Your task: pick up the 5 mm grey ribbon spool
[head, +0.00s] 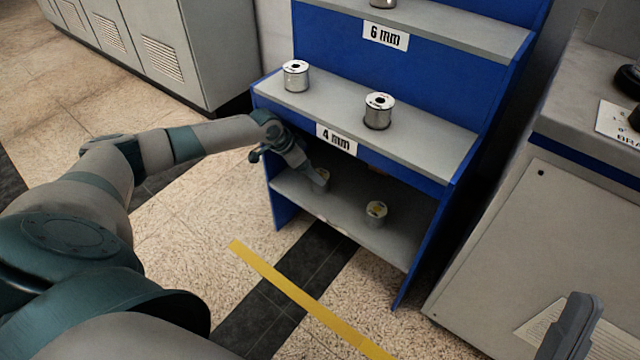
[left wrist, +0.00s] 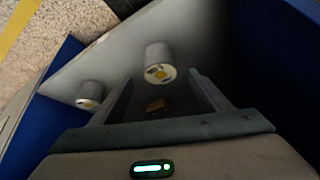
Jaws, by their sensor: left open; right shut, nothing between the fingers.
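My left gripper (head: 316,180) reaches into the lower shelf bay of the blue rack. In the left wrist view its fingers (left wrist: 160,80) are open and empty. A pale spool with a yellow-centred end (left wrist: 160,62) lies just beyond and between the fingertips; in the head view it shows partly behind the gripper (head: 324,174). A second such spool (head: 376,212) stands to the right on the same shelf and shows at the left in the wrist view (left wrist: 90,93). No 5 mm mark is readable on either. My right gripper (head: 572,330) is shut and empty, far from the rack.
Two silver spools (head: 296,76) (head: 379,111) stand on the shelf labelled 4 mm (head: 336,139), above my left gripper. The 6 mm shelf (head: 480,36) is higher. The blue side panel (head: 425,245) bounds the rack at right. A grey cabinet (head: 540,235) stands beyond it.

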